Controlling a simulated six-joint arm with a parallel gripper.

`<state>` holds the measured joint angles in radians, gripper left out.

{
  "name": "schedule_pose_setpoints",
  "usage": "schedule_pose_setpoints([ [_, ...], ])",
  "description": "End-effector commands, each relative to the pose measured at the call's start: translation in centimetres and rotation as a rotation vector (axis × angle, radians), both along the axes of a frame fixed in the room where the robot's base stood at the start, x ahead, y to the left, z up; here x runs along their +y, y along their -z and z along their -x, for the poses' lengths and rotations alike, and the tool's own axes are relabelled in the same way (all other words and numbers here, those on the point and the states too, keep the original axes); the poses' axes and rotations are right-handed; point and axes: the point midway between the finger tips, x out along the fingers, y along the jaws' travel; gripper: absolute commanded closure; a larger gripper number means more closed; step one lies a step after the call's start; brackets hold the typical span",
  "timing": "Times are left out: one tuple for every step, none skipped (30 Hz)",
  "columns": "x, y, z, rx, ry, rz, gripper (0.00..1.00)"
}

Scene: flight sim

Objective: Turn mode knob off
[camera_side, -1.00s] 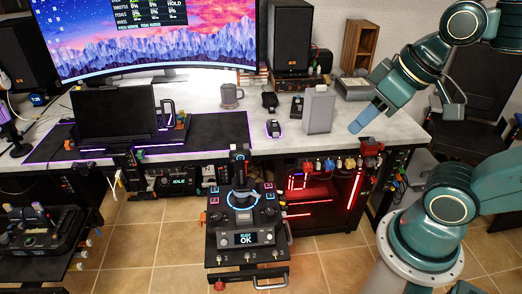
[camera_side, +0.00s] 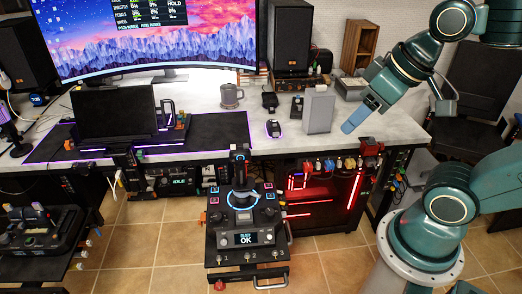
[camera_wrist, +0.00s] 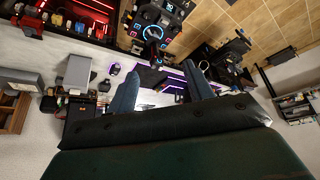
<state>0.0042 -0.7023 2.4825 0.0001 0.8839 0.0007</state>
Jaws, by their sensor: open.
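I cannot make out for certain which control is the mode knob. A dark panel under the desk (camera_side: 178,183) shows the lit word "IDLE" with small round controls beside it. A joystick console (camera_side: 219,236) stands in front of the desk, with a blue-ringed stick, lit buttons and a display (camera_side: 246,239) reading "READY OK". My gripper (camera_side: 351,124) is above the right end of the desk, well apart from both panels. In the wrist view its two blue fingers (camera_wrist: 160,85) are spread with nothing held between them. The console (camera_wrist: 166,15) shows at the top there.
A grey box (camera_side: 319,112) stands on the desk (camera_side: 215,122), left of my gripper. A mouse (camera_side: 273,129), a mug (camera_side: 231,96) and a large monitor (camera_side: 150,45) are farther left. A red-lit case (camera_side: 325,200) is under the desk. Tiled floor beside the console is open.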

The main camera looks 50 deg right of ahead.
Motion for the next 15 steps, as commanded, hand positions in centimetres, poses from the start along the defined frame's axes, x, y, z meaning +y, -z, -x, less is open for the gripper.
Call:
schedule_pose_setpoints([
  [-0.1,0.1,-0.6,0.01,0.003,-0.001,0.48],
  [-0.1,0.1,-0.9,0.015,0.004,0.0,0.48],
  [-0.1,0.2,-1.4,0.023,0.008,-0.001,0.48],
  [-0.2,0.3,-1.8,0.029,0.008,-0.001,0.48],
  [-0.2,0.3,-2.3,0.035,0.011,-0.001,0.48],
  [-0.3,0.5,-2.9,0.043,0.014,-0.002,0.48],
  [-0.3,0.6,-3.4,0.05,0.016,-0.002,0.48],
  [-0.4,0.7,-3.9,0.057,0.018,-0.002,0.48],
  [-0.5,0.9,-4.6,0.066,0.021,-0.002,0.48],
  [-0.5,1.1,-5.1,0.073,0.024,-0.002,0.48],
  [-0.6,1.3,-5.6,0.08,0.027,-0.003,0.48],
  [-0.7,1.5,-6.3,0.089,0.03,-0.004,0.48],
  [-0.7,1.8,-6.8,0.095,0.032,-0.004,0.48],
  [-0.8,2.0,-7.3,0.102,0.035,-0.004,0.48],
  [-0.9,2.3,-8.0,0.111,0.038,-0.005,0.48],
])
